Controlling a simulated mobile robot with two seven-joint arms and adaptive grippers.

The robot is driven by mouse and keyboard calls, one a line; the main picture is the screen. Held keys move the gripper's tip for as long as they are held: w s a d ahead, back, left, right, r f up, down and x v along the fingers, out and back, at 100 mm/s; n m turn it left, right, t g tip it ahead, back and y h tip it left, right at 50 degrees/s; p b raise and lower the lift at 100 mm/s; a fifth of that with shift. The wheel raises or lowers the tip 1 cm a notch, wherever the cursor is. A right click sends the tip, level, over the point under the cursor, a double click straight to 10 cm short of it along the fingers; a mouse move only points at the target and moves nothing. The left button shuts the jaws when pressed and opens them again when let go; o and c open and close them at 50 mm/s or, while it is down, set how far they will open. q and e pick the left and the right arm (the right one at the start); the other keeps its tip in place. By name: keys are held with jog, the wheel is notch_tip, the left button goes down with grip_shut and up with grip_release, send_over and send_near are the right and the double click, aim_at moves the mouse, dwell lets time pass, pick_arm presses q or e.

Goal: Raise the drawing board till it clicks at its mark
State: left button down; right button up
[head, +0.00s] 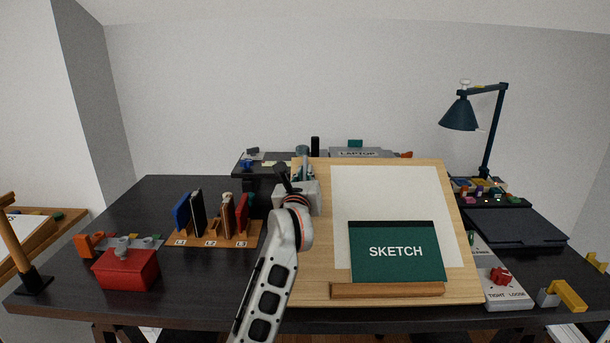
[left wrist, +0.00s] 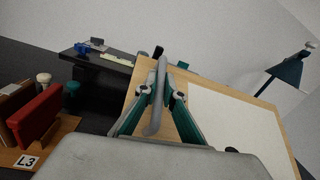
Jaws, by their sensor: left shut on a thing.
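The wooden drawing board (head: 465,270) stands tilted on the desk, with a white sheet (head: 385,190) on it. A green SKETCH pad (head: 396,265) leans on the ledge (head: 385,289) at its lower edge. My left gripper (head: 304,168) is at the board's upper left side. In the left wrist view, its teal fingers (left wrist: 160,92) are closed around a grey bar-like handle (left wrist: 157,105) in front of the board (left wrist: 197,85). The handle's attachment is hidden. I cannot make out an angle mark. My right gripper is out of view.
A panel marked TIGHT and LOOSE (head: 508,294) with a red knob (head: 500,276) lies right of the board. A blue lamp (head: 461,114) stands behind it. A book rack (head: 212,240) and a red box (head: 126,270) stand left. A raised shelf with a laptop box (head: 358,153) is behind.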

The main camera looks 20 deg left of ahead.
pick_arm(q)
jog(key=shift+s+d+r+t+b, duration=0.25)
jog(key=shift+s+r+t+b, duration=0.3)
jog(key=shift+s+r, duration=0.25)
jog(key=c, duration=2.1)
grip_release()
jog(key=shift+r, duration=0.1)
jog(key=shift+c, duration=0.2)
jog(key=s+d, duration=0.2)
jog(key=s, duration=0.9)
jog(key=shift+s+f, duration=0.35)
jog(key=shift+f, duration=0.1)
